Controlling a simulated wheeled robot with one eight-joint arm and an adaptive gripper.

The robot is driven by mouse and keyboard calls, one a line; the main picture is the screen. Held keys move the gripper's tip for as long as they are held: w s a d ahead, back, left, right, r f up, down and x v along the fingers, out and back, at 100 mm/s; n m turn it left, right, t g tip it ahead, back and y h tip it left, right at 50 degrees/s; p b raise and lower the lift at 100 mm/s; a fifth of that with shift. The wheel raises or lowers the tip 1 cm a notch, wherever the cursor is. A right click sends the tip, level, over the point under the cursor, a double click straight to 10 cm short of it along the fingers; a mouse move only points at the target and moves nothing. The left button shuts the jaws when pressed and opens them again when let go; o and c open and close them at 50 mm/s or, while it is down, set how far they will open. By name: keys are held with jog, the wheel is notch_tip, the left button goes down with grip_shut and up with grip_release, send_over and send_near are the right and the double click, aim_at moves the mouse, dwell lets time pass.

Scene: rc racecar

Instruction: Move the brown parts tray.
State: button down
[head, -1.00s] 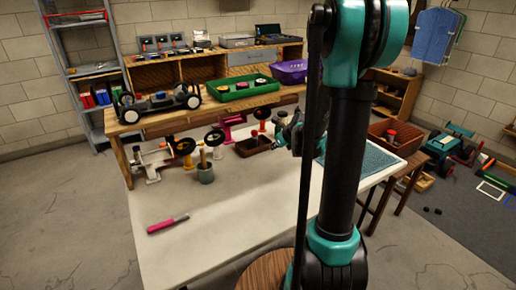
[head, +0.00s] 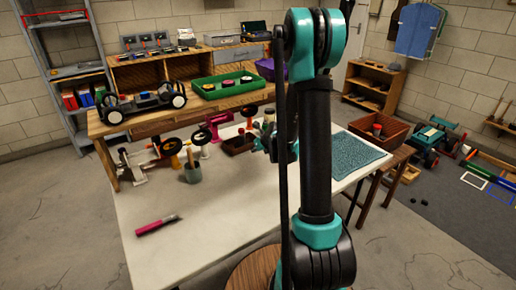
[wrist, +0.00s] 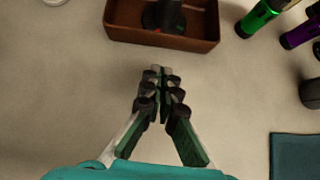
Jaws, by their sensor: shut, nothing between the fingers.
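The brown parts tray (head: 232,147) is a small, open rectangular box on the white table, just left of my gripper in the head view. In the wrist view the tray (wrist: 125,30) is at the top, cut off by the frame edge, with a dark object with a green part (wrist: 164,14) in or over it. My gripper (wrist: 160,72) is shut and empty, its fingertips pointing at the tray's near wall with a visible gap in the picture. In the head view my arm partly hides the gripper (head: 268,140).
A green cylinder (wrist: 258,18) and a purple one (wrist: 300,33) are right of the tray. A teal mat (head: 352,155) lies right of my arm. A grey cup (head: 193,174) and a pink-handled tool (head: 158,225) are left. The table's front left is mostly clear.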

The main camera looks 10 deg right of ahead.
aim_at(244, 143)
jog(key=w, duration=0.2)
jog(key=w+a, duration=0.1)
jog(key=shift+w+f, duration=0.1)
jog(key=shift+f, duration=0.2)
jog(key=shift+w+a, duration=0.25)
jog(key=shift+w, duration=0.3)
jog(key=shift+w, duration=0.1)
jog(key=w, duration=0.1)
jog(key=w+a, duration=0.1)
jog(key=w, duration=0.1)
jog(key=shift+w+a, duration=0.15)
jog(key=shift+w, duration=0.15)
jog(key=shift+s, duration=0.1)
